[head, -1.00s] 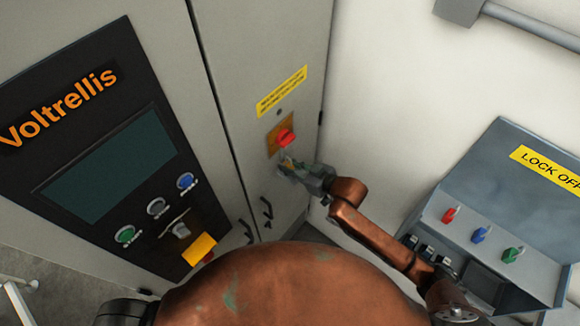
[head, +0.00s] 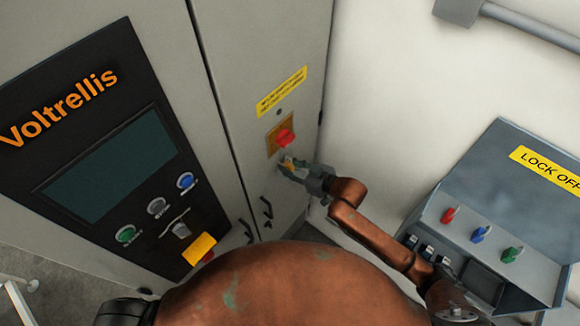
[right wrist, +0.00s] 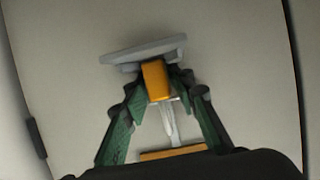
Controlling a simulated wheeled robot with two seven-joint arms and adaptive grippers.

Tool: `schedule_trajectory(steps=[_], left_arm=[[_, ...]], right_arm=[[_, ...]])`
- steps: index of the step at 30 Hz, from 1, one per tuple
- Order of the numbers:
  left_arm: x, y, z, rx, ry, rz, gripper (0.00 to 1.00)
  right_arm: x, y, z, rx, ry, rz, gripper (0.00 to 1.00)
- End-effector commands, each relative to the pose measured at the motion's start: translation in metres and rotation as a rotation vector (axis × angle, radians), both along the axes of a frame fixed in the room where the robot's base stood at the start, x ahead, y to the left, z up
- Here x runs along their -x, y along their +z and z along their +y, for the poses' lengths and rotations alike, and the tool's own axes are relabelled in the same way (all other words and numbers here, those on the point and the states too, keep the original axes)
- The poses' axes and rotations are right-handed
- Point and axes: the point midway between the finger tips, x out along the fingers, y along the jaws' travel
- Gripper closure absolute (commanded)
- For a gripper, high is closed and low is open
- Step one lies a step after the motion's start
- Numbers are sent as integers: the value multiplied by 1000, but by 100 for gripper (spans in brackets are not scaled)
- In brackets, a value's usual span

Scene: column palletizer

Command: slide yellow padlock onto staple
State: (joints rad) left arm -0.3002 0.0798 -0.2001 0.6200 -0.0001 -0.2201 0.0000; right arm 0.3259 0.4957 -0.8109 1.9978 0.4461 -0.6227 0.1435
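The padlock's pale shackle (right wrist: 170,122) points toward the orange plate edge (right wrist: 172,153) at the bottom of that view. A grey bar (right wrist: 145,50) lies just beyond the padlock. I cannot make out the staple, or whether the shackle touches it. My left gripper is not in view.
A blue-grey lock-off station (head: 490,215) with red, blue and green padlocks stands at right. A control panel (head: 105,165) with a screen and buttons is at left. A yellow label (head: 281,92) is above the switch.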

Motion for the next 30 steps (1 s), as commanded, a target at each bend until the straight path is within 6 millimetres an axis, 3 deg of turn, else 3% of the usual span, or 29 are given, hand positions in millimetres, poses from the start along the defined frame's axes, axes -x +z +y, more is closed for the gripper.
schedule_trajectory(steps=[1,22,30], left_arm=[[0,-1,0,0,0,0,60],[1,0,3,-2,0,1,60],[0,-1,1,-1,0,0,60]], right_arm=[[3,-9,2,6,3,18,66],[4,-12,-3,11,-2,23,64],[25,3,-34,12,-4,21,64]])
